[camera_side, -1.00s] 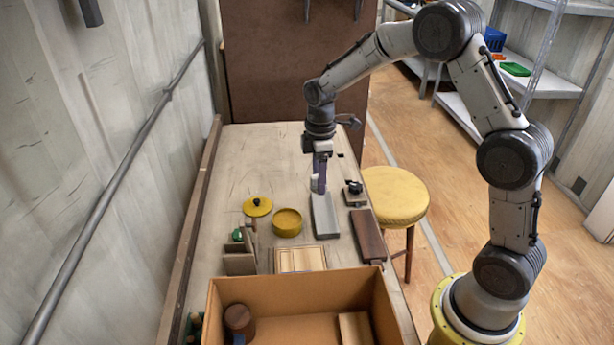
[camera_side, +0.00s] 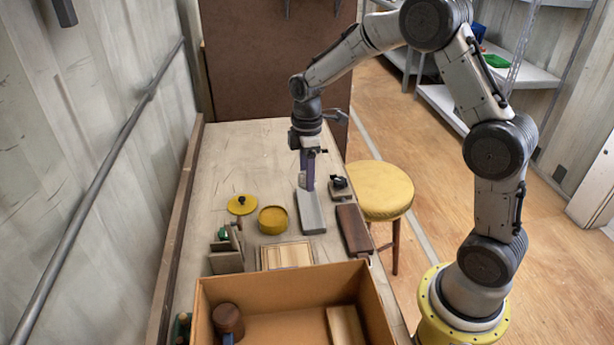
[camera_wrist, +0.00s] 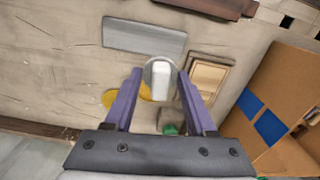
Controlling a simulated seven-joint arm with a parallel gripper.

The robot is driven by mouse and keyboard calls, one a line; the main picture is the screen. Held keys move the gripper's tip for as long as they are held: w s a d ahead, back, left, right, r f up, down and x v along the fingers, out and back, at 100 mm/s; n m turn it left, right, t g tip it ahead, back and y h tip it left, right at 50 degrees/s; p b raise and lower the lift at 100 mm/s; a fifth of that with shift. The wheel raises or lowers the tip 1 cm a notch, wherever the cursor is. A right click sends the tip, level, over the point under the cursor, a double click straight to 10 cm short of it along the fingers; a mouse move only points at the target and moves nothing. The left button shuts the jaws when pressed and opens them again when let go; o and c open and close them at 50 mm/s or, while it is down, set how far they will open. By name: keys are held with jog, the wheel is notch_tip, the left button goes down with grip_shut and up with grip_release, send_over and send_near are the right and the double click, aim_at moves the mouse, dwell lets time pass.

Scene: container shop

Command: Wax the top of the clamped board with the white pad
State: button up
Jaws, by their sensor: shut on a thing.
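My gripper (camera_side: 308,187) is shut on the white pad (camera_wrist: 160,82), which shows between its two purple fingers in the wrist view. In the side view the fingertips are low over the far end of a flat grey slab (camera_side: 312,214); I cannot tell if the pad touches it. The slab also shows in the wrist view (camera_wrist: 145,37), beyond the fingertips. A dark brown board (camera_side: 354,230) lies to its right, and a pale wooden panel (camera_side: 287,255) lies nearer the camera. A black clamp-like tool (camera_side: 340,188) stands beside the slab. I cannot tell which piece is clamped.
A yellow round tin (camera_side: 273,219) and its yellow lid (camera_side: 241,204) lie left of the slab. A small grey-brown holder (camera_side: 226,260) stands at the left. A large open cardboard box (camera_side: 290,280) fills the near end. The far bench top (camera_side: 250,150) is clear.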

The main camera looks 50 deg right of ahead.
send_near(273, 218)
jog(key=shift+f, duration=2.75)
jog(key=shift+f, duration=0.6)
dwell(0.5)
notch_tip(273, 218, up, 7)
dwell(0.9)
jog(key=shift+w+r, duration=0.1)
dwell(0.3)
